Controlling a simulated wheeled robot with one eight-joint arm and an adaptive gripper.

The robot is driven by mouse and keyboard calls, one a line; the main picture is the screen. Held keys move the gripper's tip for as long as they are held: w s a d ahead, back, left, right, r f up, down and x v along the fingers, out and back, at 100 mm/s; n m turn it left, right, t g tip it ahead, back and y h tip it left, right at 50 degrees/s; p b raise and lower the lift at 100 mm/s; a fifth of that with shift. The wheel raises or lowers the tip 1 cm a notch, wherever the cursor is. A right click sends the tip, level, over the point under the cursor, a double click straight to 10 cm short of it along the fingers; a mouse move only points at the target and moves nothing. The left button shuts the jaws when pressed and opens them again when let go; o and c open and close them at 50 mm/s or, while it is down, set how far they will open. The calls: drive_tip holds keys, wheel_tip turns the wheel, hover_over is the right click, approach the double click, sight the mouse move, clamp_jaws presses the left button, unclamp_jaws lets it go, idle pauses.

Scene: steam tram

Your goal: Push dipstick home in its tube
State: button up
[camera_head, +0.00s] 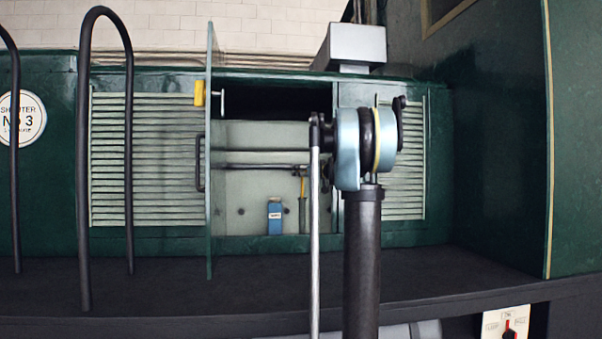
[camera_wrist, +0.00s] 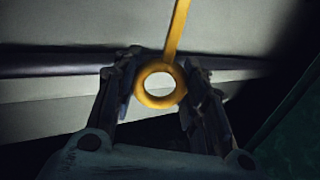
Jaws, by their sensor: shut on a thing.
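My gripper (camera_wrist: 160,85) is shut on this ring. In the head view my gripper (camera_head: 303,171) is small and dark at the dipstick's top, partly hidden behind my arm. How deep the dipstick sits in the tube cannot be told.
A blue can (camera_head: 275,217) stands left of the tube on the locker floor. Black handrails (camera_head: 84,160) stand further left. A grey box (camera_head: 355,43) is above.

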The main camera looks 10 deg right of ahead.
wheel_tip(320, 180, down, 9)
drive_tip(key=shift+r, duration=0.2)
drive_tip(key=o, duration=2)
drive_tip(key=shift+c, duration=0.2)
drive_tip(key=shift+r, duration=0.1)
drive_tip(key=shift+r, duration=2.9)
